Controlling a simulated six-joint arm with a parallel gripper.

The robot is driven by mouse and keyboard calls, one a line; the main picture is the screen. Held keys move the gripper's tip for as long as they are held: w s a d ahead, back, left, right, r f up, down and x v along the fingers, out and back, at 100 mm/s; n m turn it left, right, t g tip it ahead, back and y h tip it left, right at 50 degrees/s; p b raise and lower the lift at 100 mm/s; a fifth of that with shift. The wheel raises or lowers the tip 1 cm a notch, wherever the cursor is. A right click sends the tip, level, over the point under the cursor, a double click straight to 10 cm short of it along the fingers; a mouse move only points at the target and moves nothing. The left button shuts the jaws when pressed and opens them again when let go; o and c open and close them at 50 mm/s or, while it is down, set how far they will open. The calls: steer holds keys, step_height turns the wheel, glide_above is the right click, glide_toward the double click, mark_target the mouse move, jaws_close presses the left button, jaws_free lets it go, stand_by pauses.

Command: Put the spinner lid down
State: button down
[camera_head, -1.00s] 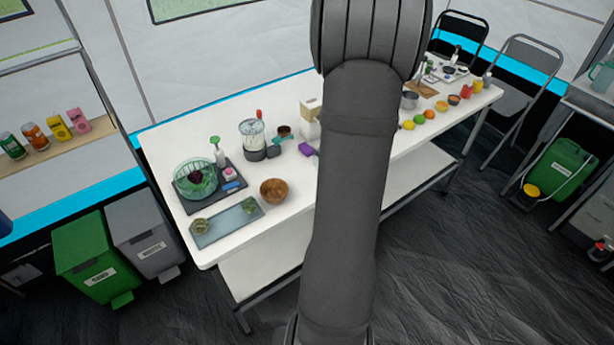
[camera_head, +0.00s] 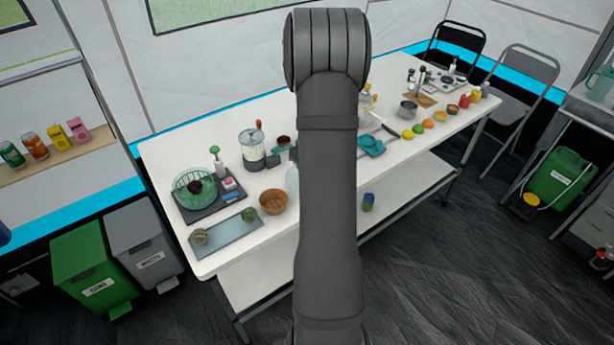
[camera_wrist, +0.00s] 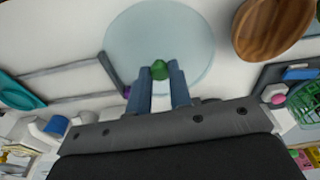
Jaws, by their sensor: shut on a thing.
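The spinner lid (camera_wrist: 188,35) is a clear, pale disc with a green knob (camera_wrist: 160,69). My gripper (camera_wrist: 160,78) is shut on that knob in the wrist view. The lid is over the white table, beside the wooden bowl; I cannot tell whether it touches the tabletop. In the head view only a pale edge of the lid (camera_head: 292,180) shows left of my arm, which hides the rest and most of my gripper. The salad spinner bowl (camera_head: 195,190) with its green basket stands at the table's left end, and its green basket (camera_wrist: 303,102) also shows in the wrist view.
The wooden bowl (camera_head: 273,201) is close to the lid; it also shows in the wrist view (camera_wrist: 270,25). A glass tray (camera_head: 226,232) with green items lies at the front left. A blender (camera_head: 252,148) stands behind. A teal item (camera_head: 371,145) lies right of my arm.

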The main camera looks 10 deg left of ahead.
steer(key=shift+f, duration=1.6)
steer(key=shift+f, duration=0.2)
steer(key=c, duration=1.3)
jaws_free()
steer(key=shift+r, duration=0.1)
steer(key=r, duration=0.8)
steer(key=s+d+r, duration=0.1)
steer(key=r, duration=0.3)
steer(key=shift+d+r, duration=0.1)
